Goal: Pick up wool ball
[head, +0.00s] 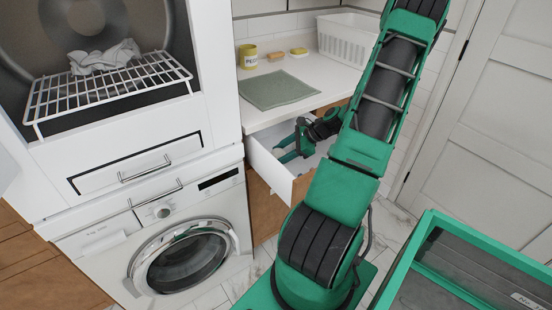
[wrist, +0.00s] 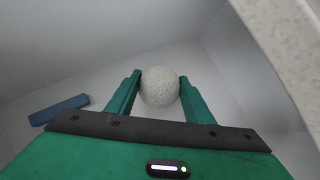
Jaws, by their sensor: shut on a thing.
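The wool ball (wrist: 159,88) is a pale grey, speckled ball in the wrist view, held between the two green fingers of my gripper (wrist: 160,92). The fingers touch it on both sides. In the head view my gripper (head: 290,147) reaches down into the open white drawer (head: 272,166) under the counter. The ball cannot be made out there. Whether it rests on the drawer floor or hangs just above it I cannot tell.
A blue block-like thing (wrist: 59,109) lies in the drawer to the left. The counter edge (wrist: 285,50) overhangs at the upper right. On the counter (head: 310,72) are a green cloth (head: 278,89), a yellow mug (head: 248,56) and a white basket (head: 345,42). A washing machine (head: 185,260) stands left.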

